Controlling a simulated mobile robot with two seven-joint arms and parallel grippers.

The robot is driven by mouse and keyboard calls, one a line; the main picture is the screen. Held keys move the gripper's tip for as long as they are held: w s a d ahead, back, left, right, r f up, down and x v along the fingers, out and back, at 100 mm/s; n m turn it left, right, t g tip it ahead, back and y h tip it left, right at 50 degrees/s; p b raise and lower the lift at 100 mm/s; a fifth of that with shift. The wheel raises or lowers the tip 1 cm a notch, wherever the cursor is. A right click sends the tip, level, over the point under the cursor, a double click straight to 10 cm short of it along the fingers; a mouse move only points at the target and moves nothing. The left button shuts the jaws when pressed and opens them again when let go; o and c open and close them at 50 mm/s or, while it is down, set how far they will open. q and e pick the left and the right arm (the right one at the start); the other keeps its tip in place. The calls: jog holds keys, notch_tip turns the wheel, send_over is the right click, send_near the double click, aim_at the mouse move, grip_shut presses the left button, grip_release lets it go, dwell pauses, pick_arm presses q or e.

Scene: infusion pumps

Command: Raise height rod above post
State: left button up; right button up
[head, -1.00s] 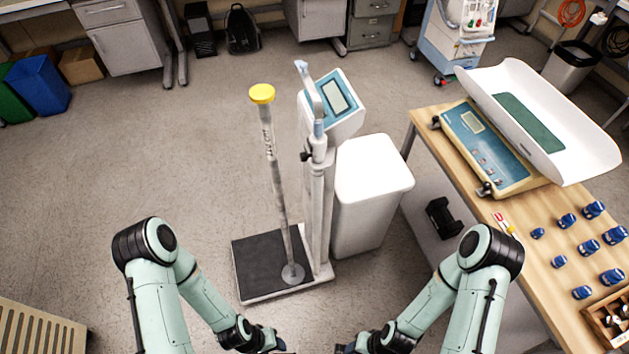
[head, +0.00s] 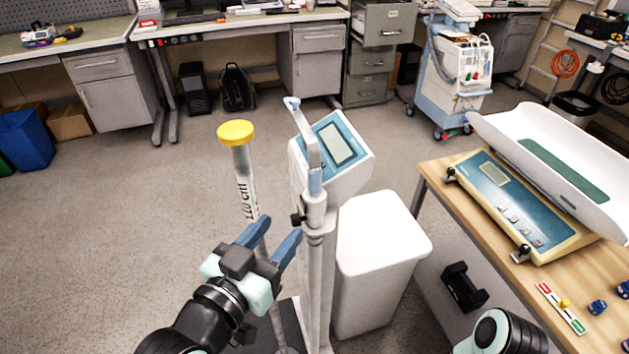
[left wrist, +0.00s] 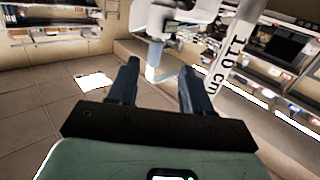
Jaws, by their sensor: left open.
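The scale's post (head: 318,265) stands upright, with the slim grey-blue height rod (head: 307,140) at its top beside the display head (head: 335,145). My left gripper (head: 270,232) is open and empty, in front of the pole and left of the post, below the rod. In the left wrist view, the open fingers (left wrist: 158,75) point toward the scale, and the pole (left wrist: 236,55) is to their right. My right gripper is out of view.
A white bin (head: 380,265) stands right of the post. A wooden table (head: 432,172) with a baby scale (head: 520,205) is at the right. A black dumbbell-like object (head: 463,287) lies below it. The floor at left is clear.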

aim_at(312, 182)
pick_arm(q)
jog(key=shift+t, duration=0.3)
jog(key=x, duration=0.4)
jog(key=r+p+x, duration=0.1)
jog(key=x, duration=0.3)
jog(key=r+x, duration=0.1)
jog(key=x, duration=0.3)
jog(key=shift+d+r, duration=0.15)
jog(key=shift+d, duration=0.25)
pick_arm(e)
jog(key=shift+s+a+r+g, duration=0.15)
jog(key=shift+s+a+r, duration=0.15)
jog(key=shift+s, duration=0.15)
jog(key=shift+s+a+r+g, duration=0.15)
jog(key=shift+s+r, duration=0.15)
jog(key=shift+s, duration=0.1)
pick_arm(q)
grip_shut()
